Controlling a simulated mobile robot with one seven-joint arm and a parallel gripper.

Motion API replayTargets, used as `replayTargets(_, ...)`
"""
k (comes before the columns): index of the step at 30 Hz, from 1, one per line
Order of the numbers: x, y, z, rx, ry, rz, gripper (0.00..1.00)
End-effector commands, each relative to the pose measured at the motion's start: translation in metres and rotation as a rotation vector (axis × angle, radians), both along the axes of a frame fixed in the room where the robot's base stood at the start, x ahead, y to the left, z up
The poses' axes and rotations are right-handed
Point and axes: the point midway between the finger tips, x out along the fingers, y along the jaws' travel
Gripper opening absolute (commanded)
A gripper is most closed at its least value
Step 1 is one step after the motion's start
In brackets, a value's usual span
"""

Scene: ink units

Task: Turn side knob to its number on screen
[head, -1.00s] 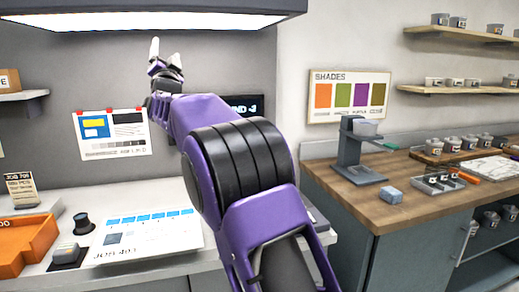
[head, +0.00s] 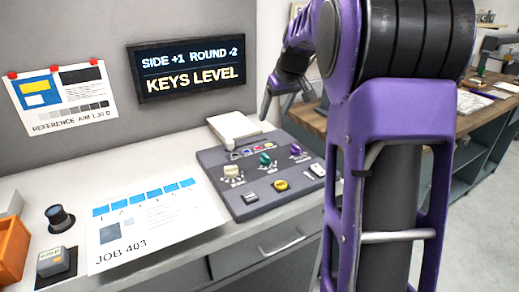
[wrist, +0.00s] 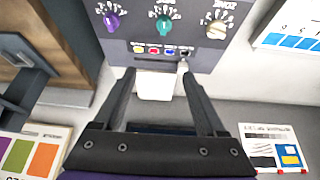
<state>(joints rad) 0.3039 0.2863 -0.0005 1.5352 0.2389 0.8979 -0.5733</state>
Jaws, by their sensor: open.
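The wall screen (head: 192,70) reads "SIDE +1 ROUND -2" and "KEYS LEVEL". The grey console (head: 240,208) on the counter bears a cream knob (head: 232,172), a green knob (head: 265,159) and a purple knob (head: 295,149). In the wrist view the purple knob (wrist: 112,20), green knob (wrist: 163,23) and cream knob (wrist: 216,28) lie beyond the fingertips. The cream one is labelled "ZONE"; I cannot read which is the side knob. My gripper (head: 286,98) is open and empty, above and behind the console, touching no knob. It also shows in the wrist view (wrist: 156,70).
A white block (head: 233,125) stands behind the console. A wooden-topped bench (head: 470,105) stands right.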

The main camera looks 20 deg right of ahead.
Motion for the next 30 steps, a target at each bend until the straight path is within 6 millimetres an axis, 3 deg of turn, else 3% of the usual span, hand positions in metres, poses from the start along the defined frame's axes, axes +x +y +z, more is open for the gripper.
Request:
replayTargets(3,-0.020,-0.006,-0.006,0.004,0.061,0.027,0.74)
replayTargets(8,-0.025,-0.007,-0.017,0.008,0.086,0.039,0.74)
replayTargets(30,0.031,0.004,-0.150,0.007,0.084,0.039,0.74)
